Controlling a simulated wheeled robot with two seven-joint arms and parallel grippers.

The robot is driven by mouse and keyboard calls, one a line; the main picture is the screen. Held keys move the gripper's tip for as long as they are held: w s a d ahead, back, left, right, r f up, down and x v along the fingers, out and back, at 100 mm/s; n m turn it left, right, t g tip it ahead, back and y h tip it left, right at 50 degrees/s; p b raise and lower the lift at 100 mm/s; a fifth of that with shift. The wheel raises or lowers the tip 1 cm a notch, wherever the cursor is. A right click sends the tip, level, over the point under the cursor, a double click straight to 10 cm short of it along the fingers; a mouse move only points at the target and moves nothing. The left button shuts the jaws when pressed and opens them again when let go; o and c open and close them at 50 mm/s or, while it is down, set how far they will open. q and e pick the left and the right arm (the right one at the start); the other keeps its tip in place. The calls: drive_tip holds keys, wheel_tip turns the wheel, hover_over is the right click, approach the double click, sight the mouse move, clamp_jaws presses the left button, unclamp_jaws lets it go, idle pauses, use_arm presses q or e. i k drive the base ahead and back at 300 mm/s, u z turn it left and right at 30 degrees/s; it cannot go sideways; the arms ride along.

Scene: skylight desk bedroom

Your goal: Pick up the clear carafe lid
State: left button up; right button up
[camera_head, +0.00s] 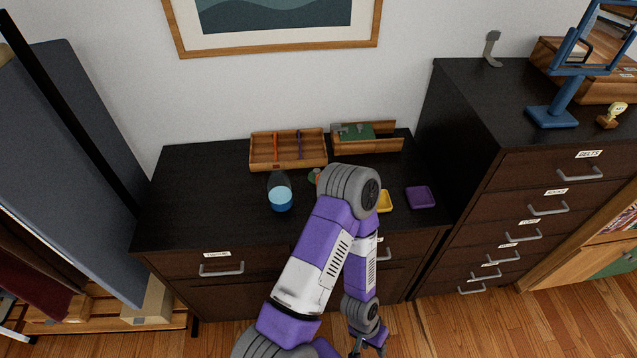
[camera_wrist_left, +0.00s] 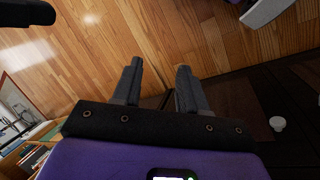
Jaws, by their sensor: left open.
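A clear carafe (camera_head: 280,193) with blue liquid stands upright on the dark dresser top (camera_head: 200,190), left of my raised arm. I cannot make out a separate clear lid; it may be too faint to see or hidden behind the arm. My left gripper (camera_head: 368,349) hangs low in front of the dresser, near the bottom edge of the head view, well below and away from the carafe. In the left wrist view its two fingers (camera_wrist_left: 160,72) are apart with nothing between them. My right gripper is not in view.
A wooden tray (camera_head: 262,158) and a wooden box (camera_head: 385,145) stand along the wall. A yellow dish (camera_head: 385,202) and a purple dish (camera_head: 421,197) lie right of my arm. A taller drawer cabinet (camera_head: 480,110) rises at right. The dresser top's left side is clear.

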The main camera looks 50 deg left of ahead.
sight(312, 177)
drive_tip(key=k, duration=0.45)
drive_tip(key=u, duration=0.7)
